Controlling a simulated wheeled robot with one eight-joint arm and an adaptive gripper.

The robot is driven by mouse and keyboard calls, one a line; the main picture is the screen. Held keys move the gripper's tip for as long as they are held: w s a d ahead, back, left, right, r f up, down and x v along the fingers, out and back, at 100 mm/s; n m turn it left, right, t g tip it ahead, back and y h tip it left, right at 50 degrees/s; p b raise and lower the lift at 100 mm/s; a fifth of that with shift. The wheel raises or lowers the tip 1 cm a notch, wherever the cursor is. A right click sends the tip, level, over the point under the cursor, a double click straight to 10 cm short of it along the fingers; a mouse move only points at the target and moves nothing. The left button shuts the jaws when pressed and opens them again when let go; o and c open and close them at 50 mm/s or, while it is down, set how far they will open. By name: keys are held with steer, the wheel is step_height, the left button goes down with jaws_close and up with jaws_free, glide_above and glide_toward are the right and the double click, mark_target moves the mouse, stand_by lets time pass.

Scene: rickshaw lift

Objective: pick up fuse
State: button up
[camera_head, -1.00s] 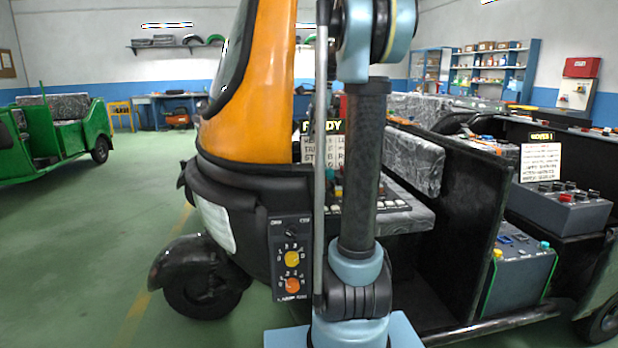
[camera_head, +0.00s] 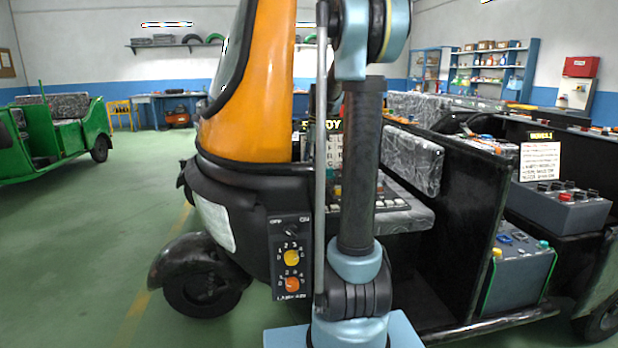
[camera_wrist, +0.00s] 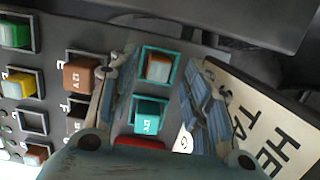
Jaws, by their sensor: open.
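In the wrist view my gripper (camera_wrist: 160,72) is open, with its two blue padded fingers on either side of a panel with coloured, labelled fuse-like blocks. Between the fingers lie a brown block (camera_wrist: 158,68) and a teal block (camera_wrist: 149,117), each in a teal-rimmed socket. I cannot tell which block is the task's fuse. To the left are another brown block (camera_wrist: 79,76), a yellow block (camera_wrist: 19,82) and a green block (camera_wrist: 14,34). Nothing is held. In the head view my arm hides the gripper and part of the panel (camera_head: 390,204).
A printed card (camera_wrist: 262,115) stands close to the right finger. A dark ledge (camera_wrist: 230,18) is above. In the head view the orange and black rickshaw (camera_head: 245,120) fills the middle, with a grey control box (camera_head: 520,275) at right. Green floor (camera_head: 80,240) is clear at left.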

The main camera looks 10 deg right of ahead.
steer(key=shift+a+f, duration=0.1)
steer(key=shift+f, duration=0.4)
steer(key=c, duration=0.8)
